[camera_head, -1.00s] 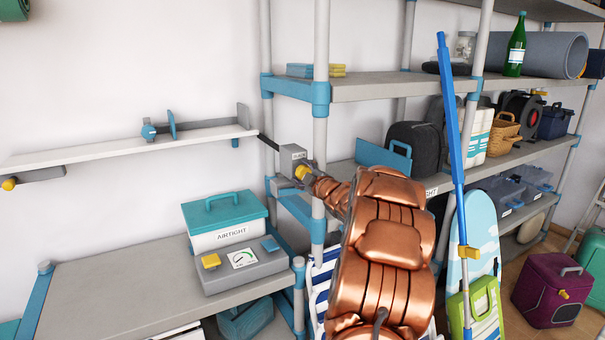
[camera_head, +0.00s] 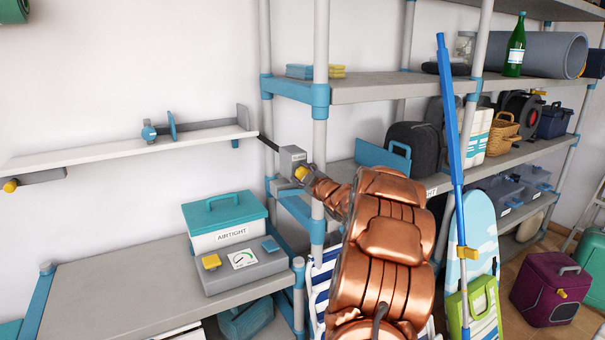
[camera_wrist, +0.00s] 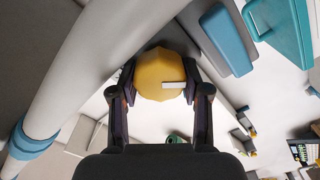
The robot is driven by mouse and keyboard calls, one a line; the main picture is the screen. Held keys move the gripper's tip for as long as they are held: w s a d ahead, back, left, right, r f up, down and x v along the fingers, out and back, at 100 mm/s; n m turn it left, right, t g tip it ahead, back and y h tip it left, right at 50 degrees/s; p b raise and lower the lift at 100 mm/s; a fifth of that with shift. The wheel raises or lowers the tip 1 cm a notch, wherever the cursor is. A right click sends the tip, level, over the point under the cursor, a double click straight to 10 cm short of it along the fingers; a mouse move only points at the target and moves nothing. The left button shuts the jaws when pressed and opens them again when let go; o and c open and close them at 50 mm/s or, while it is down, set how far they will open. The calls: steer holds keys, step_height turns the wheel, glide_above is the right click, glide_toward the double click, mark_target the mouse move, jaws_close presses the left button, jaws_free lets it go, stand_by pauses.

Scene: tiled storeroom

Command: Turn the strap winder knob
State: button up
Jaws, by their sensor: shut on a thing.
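The strap winder (camera_head: 291,158) is a small grey box beside the shelf post, with a dark strap running up left from it. Its yellow knob (camera_head: 301,173) faces my arm. In the wrist view the knob (camera_wrist: 161,72) is a round yellow piece with a white pointer bar that points right. My gripper (camera_wrist: 160,84) has one finger on each side of the knob and is shut on it. In the head view my copper arm hides most of the gripper.
A shelf post (camera_head: 320,130) stands right beside the winder. In the wrist view a pale post (camera_wrist: 75,85) runs close on the left. Below left, a teal-lidded box (camera_head: 228,222) and a grey scale-like case (camera_head: 238,268) sit on a bench (camera_head: 120,295).

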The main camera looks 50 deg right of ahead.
steer(key=o, duration=1.1)
steer(key=shift+o, duration=0.2)
